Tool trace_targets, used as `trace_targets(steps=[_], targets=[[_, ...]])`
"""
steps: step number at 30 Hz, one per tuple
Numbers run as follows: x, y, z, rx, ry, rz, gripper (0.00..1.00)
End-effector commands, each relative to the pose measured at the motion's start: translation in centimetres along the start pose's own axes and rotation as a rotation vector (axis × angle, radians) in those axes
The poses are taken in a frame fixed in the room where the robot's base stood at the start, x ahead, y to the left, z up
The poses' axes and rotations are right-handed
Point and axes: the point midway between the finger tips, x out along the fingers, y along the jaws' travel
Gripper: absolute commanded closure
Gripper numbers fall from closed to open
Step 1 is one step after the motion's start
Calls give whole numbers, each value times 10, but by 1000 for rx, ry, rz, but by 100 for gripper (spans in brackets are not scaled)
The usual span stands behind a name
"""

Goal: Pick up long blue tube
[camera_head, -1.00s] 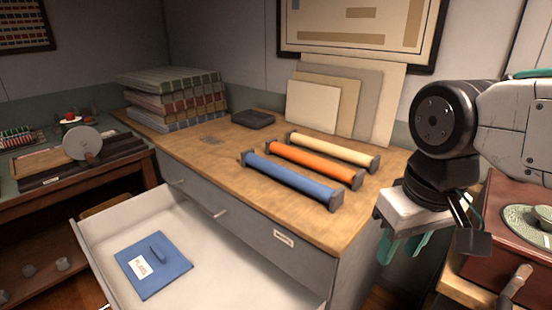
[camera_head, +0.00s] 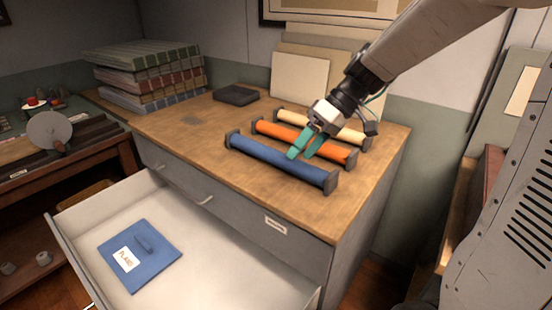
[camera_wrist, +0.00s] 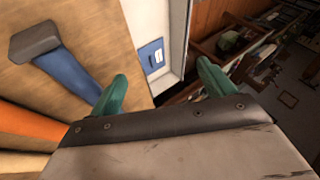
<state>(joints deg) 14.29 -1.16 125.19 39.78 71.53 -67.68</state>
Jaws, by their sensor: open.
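The long blue tube (camera_head: 275,162) lies on the wooden cabinet top, nearest the open drawer, with dark square end caps. In the wrist view its blue end (camera_wrist: 66,75) and one cap show at the left, outside the fingers. My gripper (camera_head: 304,146) has green fingers. It is open and empty, above the tubes near the blue and orange ones in the head view. The head view does not show clearly how high it is. In the wrist view the fingers (camera_wrist: 160,92) are spread apart with nothing between them.
An orange tube (camera_head: 330,151) and a cream tube (camera_head: 350,136) lie parallel behind the blue one. Stacked binders (camera_head: 150,75) and a dark box (camera_head: 236,95) stand at the back left.

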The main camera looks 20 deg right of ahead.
Motion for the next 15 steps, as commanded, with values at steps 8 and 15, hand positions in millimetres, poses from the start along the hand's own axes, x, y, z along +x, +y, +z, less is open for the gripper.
trace_targets(steps=[8,15], targets=[[14,107,-47,-197,255,-93,18],[23,177,-61,-317,426,-70,18]])
